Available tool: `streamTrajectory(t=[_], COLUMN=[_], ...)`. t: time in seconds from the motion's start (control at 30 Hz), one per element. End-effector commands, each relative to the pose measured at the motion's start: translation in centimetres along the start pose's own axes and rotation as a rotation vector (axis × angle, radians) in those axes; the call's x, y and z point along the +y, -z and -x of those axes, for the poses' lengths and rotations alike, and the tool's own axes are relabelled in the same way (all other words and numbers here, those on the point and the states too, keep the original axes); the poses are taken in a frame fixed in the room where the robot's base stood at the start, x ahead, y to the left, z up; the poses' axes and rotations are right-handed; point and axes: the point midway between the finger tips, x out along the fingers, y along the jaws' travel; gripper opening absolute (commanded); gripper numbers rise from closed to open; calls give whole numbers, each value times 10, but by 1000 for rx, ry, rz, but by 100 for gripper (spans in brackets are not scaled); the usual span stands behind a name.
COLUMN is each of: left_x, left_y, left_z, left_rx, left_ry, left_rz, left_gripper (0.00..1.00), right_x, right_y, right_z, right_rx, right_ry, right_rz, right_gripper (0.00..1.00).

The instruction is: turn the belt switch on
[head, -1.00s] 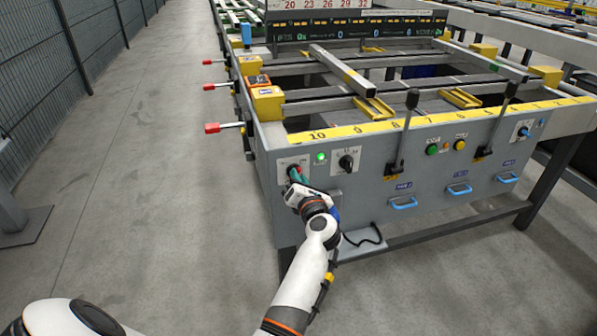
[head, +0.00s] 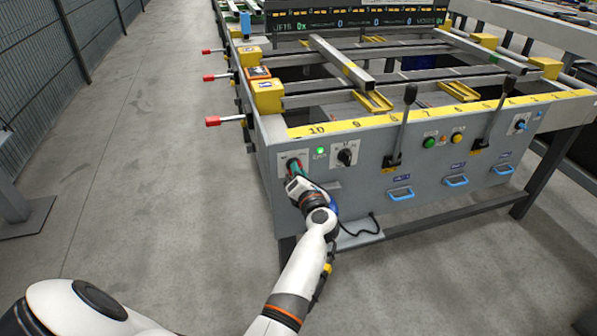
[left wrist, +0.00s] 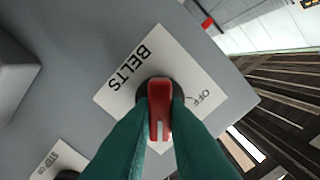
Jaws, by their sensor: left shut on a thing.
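The belt switch (left wrist: 159,99) is a red handle on a round black base, over a white plate (left wrist: 120,92) marked BELTS. An OFF mark shows on the plate to the right of the handle; any ON mark is hidden. In the head view the plate (head: 283,158) is at the left end of the grey front panel. My left gripper (head: 296,174) is there, its green fingers (left wrist: 159,125) shut on the handle from both sides. The handle stands upright in the left wrist picture; I cannot tell which mark it points to. My right gripper is not in view.
A lit green lamp (head: 320,151) and a black rotary knob (head: 346,156) sit right of the switch. Tall black levers (head: 403,125) and blue handles (head: 401,194) are farther right. Red-tipped rods (head: 212,121) stick out left.

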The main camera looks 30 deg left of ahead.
Motion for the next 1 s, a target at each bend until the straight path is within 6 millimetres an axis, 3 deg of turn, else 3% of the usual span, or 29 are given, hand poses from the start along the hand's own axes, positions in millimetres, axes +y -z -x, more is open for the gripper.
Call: streamTrajectory(t=[0.1, 0.13, 0.27, 0.73, 1.0], left_x=[2, 2, 1, 1, 5], left_y=[-1, -1, -1, -1, -6], left_z=[1, 1, 1, 0, 0], left_rx=[-1, -1, 0, 1, 4], left_ry=[-3, -3, -3, 1, 3], left_rz=[-5, -5, -4, 15, 216], left_gripper=[0, 17, 35, 35, 35], right_x=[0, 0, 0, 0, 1], right_y=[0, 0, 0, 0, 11], right_z=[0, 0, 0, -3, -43], right_rx=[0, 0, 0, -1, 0], right_ry=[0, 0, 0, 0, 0], right_rz=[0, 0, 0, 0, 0], right_gripper=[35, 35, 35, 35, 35])
